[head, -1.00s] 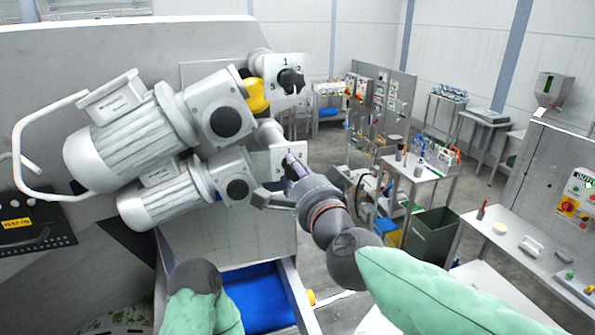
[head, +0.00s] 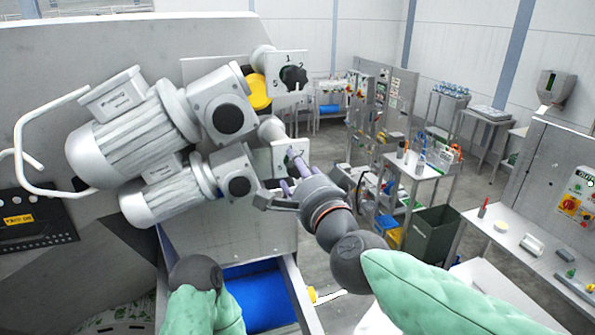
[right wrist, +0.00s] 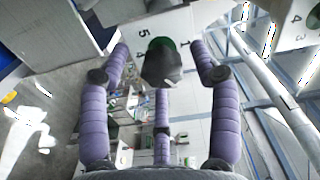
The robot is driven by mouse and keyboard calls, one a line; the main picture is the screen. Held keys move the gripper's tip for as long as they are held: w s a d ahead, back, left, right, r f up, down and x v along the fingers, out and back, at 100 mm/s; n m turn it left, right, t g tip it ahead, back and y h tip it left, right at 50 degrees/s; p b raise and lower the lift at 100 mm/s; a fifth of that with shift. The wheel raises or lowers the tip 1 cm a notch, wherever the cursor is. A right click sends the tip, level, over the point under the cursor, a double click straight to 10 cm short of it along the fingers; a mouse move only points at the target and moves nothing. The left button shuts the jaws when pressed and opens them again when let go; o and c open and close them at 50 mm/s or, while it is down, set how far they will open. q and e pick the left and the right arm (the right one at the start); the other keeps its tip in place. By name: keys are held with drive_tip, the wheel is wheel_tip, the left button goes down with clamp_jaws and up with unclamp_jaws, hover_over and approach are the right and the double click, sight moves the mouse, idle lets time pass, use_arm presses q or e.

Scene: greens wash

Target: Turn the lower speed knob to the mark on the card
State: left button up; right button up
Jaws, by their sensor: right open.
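The lower speed knob (right wrist: 162,62) is dark with a green base on a pale numbered plate, where a 5 and a 4 show in the right wrist view. In the head view its plate (head: 279,158) shows, with the knob largely behind my fingers. My right gripper (head: 291,174) is open, its purple fingers spread around the knob with visible gaps at both sides. Its pointer setting cannot be read. The upper knob (head: 294,77) sits above on its own numbered plate. I cannot make out the card. My left gripper is out of view.
Two grey motors (head: 135,138) with round caps stand left of the knobs. A blue-lined drawer (head: 255,295) is open below. A cart (head: 425,172) with bottles and a bench (head: 530,245) stand to the right.

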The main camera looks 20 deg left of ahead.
drive_tip(key=v, duration=1.1)
